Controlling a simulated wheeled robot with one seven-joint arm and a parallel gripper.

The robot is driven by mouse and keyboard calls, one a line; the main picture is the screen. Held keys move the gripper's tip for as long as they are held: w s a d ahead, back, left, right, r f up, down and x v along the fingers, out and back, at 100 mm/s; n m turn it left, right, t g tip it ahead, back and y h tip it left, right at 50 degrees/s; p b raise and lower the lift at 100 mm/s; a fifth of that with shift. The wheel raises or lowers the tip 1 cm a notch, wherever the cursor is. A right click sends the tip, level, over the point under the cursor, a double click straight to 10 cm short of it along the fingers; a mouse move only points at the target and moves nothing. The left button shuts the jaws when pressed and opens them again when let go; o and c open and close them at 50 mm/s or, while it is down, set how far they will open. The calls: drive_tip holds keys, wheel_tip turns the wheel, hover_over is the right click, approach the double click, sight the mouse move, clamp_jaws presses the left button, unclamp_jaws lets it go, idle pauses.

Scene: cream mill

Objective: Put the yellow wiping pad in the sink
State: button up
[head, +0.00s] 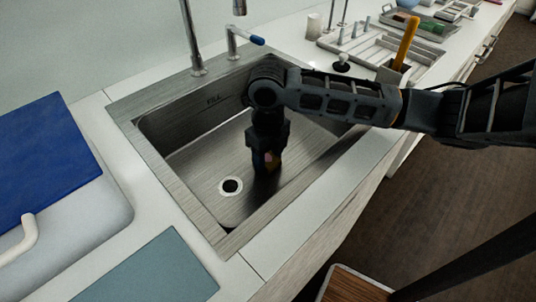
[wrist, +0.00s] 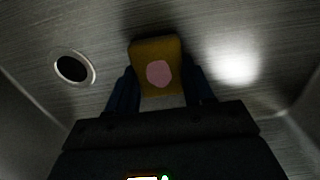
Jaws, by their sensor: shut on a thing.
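The sink (head: 205,165) is a brushed metal basin set in the pale counter, with a round drain (head: 230,186) in its floor. My gripper (head: 266,160) reaches down inside the basin, to the right of the drain. In the wrist view my gripper (wrist: 160,88) is shut on the yellow wiping pad (wrist: 152,49), which has a pink round patch on its face. The pad is over the sink floor; I cannot tell whether it touches it. In the head view the pad is mostly hidden and dark, low between the fingers.
A tap (head: 192,40) and a blue-tipped lever (head: 246,37) stand behind the basin. A blue-topped box (head: 40,150) and a teal mat (head: 150,268) lie to the left. A drying rack (head: 380,48) with a yellow-handled tool (head: 406,42) is at the back right.

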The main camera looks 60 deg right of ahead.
sight(268, 158)
drive_tip(key=shift+f, duration=0.1)
drive_tip(key=shift+f, duration=0.1)
drive_tip(key=o, duration=1.1)
wheel_tip(268, 158, up, 13)
drive_tip(key=shift+f, duration=0.2)
idle(0.3)
